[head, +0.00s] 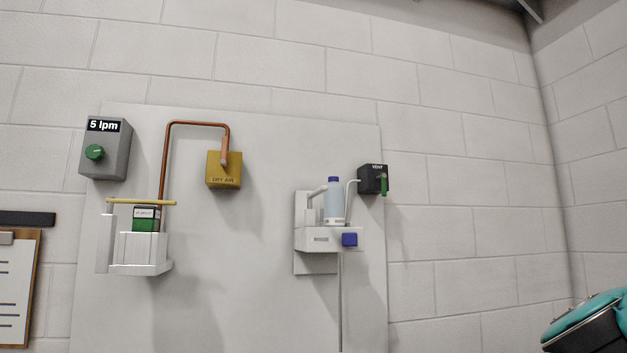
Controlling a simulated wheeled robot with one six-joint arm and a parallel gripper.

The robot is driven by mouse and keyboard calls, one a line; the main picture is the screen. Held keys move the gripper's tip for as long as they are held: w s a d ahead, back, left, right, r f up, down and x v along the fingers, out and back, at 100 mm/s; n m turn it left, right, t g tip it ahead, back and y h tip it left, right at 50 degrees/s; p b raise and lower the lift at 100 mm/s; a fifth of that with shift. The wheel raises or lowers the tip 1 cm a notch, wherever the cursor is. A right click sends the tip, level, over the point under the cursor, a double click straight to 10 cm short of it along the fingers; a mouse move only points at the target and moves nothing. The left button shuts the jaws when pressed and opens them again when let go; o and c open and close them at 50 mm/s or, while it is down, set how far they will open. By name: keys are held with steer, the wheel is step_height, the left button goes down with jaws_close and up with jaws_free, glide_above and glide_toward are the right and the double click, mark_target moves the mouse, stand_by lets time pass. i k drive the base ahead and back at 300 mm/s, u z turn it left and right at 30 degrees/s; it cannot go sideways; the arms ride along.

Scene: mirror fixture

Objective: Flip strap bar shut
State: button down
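A thin yellow bar (150,202), likely the strap bar, runs almost level across the top of a white holder (142,250) on the wall panel. Its left end is by a tall white upright (105,242); its right end sticks out past the holder's right side. A green box with a white label (145,222) stands in the holder below the bar. I cannot tell whether the bar touches the box or is latched. My gripper's fingers are not seen in the head view.
A copper pipe (164,165) runs from behind the bar to a yellow "DRY AIR" box (224,169). A grey "5 lpm" box (105,150) is above left. A bottle (333,205) on a white bracket and a "VENT" box (372,180) are right. A teal-and-black part shows lower right.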

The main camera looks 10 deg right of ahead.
mark_target(323, 189)
steer(key=u, duration=1.4)
steer(key=i, duration=1.15)
steer(key=z, duration=0.35)
